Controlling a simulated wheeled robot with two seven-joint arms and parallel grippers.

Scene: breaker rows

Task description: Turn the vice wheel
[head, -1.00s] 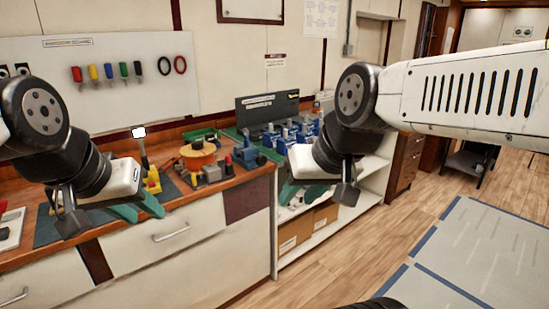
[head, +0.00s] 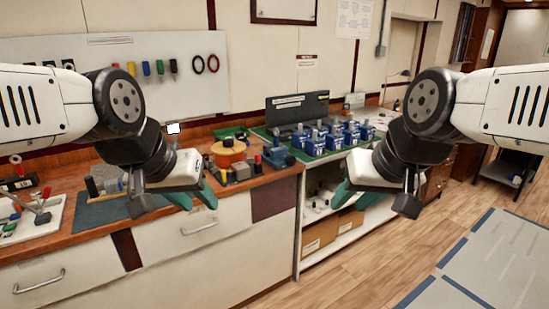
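A small blue bench vice (head: 278,154) stands on the wooden workbench, near its right end. Its wheel or handle is too small to make out clearly. My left gripper (head: 195,198) hangs in front of the bench, left of the vice and apart from it. Its teal fingers look spread and hold nothing. My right gripper (head: 352,194) is to the right of the vice, in front of the white shelf unit. Its teal fingers also look spread and empty, partly hidden by the wrist.
An orange spool (head: 228,152) and small boxes stand left of the vice. Several blue units (head: 315,145) sit on a green mat to its right, by a dark sign panel (head: 297,107).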

